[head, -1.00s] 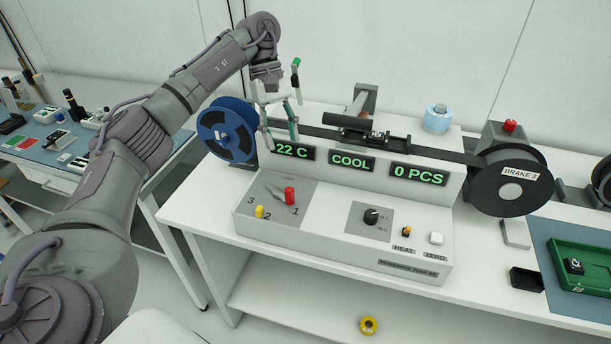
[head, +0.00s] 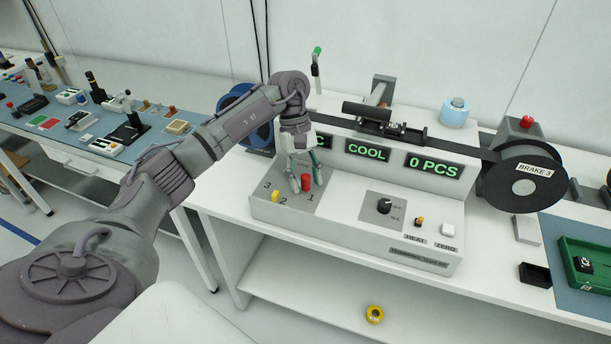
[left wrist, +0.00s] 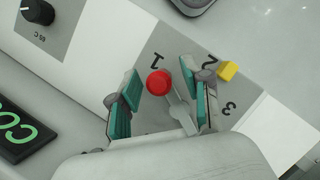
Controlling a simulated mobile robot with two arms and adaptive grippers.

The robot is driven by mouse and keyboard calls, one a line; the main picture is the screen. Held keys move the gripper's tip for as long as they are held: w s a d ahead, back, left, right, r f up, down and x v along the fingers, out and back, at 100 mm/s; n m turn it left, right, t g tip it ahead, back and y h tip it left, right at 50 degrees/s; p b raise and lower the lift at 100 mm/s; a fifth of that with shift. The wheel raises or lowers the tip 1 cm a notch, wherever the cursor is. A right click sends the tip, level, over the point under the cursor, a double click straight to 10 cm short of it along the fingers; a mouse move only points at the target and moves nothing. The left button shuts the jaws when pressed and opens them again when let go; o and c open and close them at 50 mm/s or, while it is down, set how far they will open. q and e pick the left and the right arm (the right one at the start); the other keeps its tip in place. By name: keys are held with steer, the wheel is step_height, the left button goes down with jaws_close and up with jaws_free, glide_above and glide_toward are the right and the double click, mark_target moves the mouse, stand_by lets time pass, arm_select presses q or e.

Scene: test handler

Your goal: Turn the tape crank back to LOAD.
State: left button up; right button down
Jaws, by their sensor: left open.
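The tape crank is a grey arm with a red knob (head: 306,184) on a grey dial panel (head: 305,203) at the machine's left. The red knob stands close to the mark 1, and it also shows in the left wrist view (left wrist: 158,82) with the grey crank arm (left wrist: 181,114). My left gripper (head: 305,178) is open over the panel. In the left wrist view its teal-padded fingers (left wrist: 163,92) straddle the knob, with a gap visible on each side. The LOAD mark cannot be made out now. My right gripper is not in view.
A yellow peg (head: 275,196) stands near marks 2 and 3, close to one finger in the wrist view. The blue reel (head: 238,105) and a green-tipped upright (head: 316,68) are behind my arm.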

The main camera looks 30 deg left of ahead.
arm_select(q)
steer(key=shift+c, duration=0.5)
steer(key=c, duration=0.8)
jaws_close()
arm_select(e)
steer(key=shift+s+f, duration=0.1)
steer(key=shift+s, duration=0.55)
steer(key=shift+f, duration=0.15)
